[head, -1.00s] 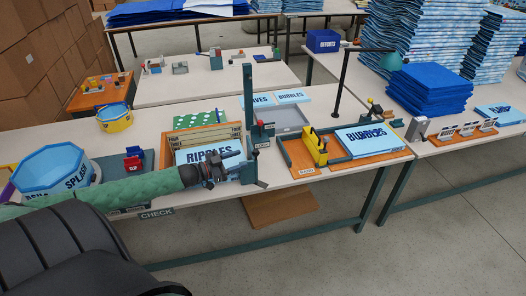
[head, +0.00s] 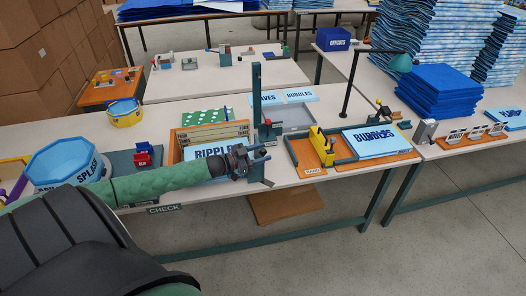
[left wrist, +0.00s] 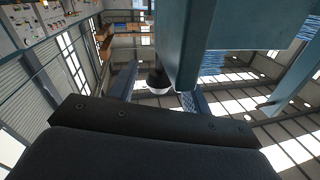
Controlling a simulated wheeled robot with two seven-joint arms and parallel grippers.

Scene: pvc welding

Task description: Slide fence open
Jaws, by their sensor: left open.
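An orange board fixture (head: 304,166) on the table has a yellow upright block (head: 322,147) and dark green rails (head: 350,157) along its edges. Blue BUBBLES sheets (head: 375,140) lie on its right side. I cannot tell for sure which part is the fence. My left gripper (head: 262,158) is open and empty, left of the fixture and apart from the yellow block. It is in front of a tall dark green post (head: 257,95) and beside the RIPPLES sheets (head: 208,155). My right gripper is out of view.
A grey tray (head: 297,118) lies behind the fixture. A lamp (head: 347,85) stands behind it, with a blue stack (head: 438,92) to the right. A yellow tub (head: 124,112) and a blue octagonal tub (head: 62,165) stand at left. Floor is clear in front.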

